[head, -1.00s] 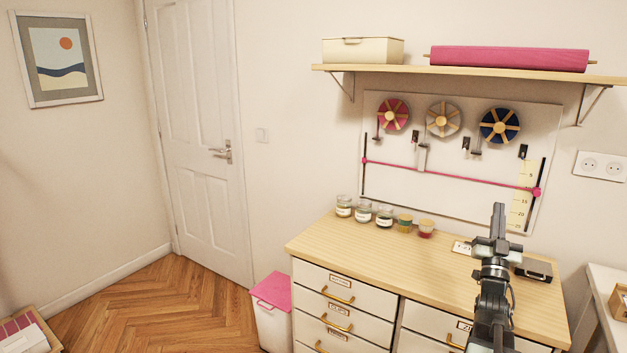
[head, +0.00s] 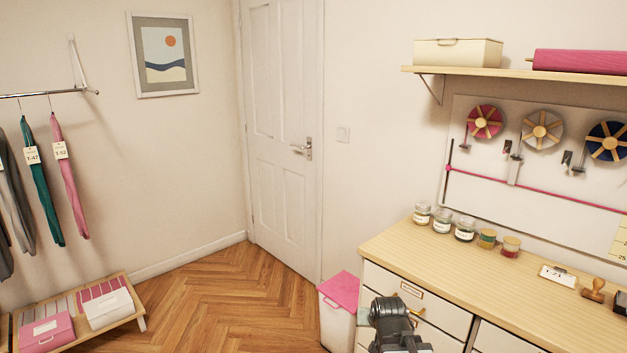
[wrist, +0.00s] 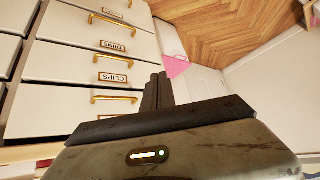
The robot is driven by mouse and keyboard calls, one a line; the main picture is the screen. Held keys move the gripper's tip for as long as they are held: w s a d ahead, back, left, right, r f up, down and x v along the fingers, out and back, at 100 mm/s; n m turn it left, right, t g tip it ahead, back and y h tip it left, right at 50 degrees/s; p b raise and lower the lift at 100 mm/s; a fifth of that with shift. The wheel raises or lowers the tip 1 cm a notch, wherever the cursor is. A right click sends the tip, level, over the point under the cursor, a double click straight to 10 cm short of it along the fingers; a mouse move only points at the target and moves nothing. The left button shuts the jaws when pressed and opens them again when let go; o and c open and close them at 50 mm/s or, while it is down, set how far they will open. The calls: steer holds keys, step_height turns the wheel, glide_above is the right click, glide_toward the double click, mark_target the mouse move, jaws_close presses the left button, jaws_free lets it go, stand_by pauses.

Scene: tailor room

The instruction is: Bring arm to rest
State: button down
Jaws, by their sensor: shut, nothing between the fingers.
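My arm (head: 392,322) is folded low at the bottom edge of the head view, in front of the drawer cabinet. Its end is not clear there. In the wrist view my gripper (wrist: 157,90) has its dark fingers together, with nothing between them. They are in front of the white drawers (wrist: 85,62) with brass handles, and the pink-lidded bin (wrist: 177,66) shows just beyond them. I cannot tell the exact gap between fingers and drawers.
The wooden worktop (head: 480,265) carries several small jars, a label card (head: 557,275) and a stamp (head: 594,290). The pink-lidded bin (head: 340,288) stands left of the cabinet. Hanging garments (head: 68,180) and a low rack (head: 142,318) are at left. The herringbone floor (head: 225,300) between is clear.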

steer(key=s+f+g, duration=0.3)
steer(key=s+g, duration=0.1)
steer(key=s, duration=0.3)
steer(key=s+f+g, duration=0.2)
steer(key=s+g, duration=0.1)
steer(key=s, duration=0.5)
step_height(320, 180, up, 12)
steer(key=n+p, duration=0.1)
steer(key=p, duration=1.1)
steer(key=shift+s+a+g, duration=0.2)
steer(key=shift+s+g, duration=0.05)
steer(key=shift+g, duration=0.15)
steer(key=shift+f, duration=0.1)
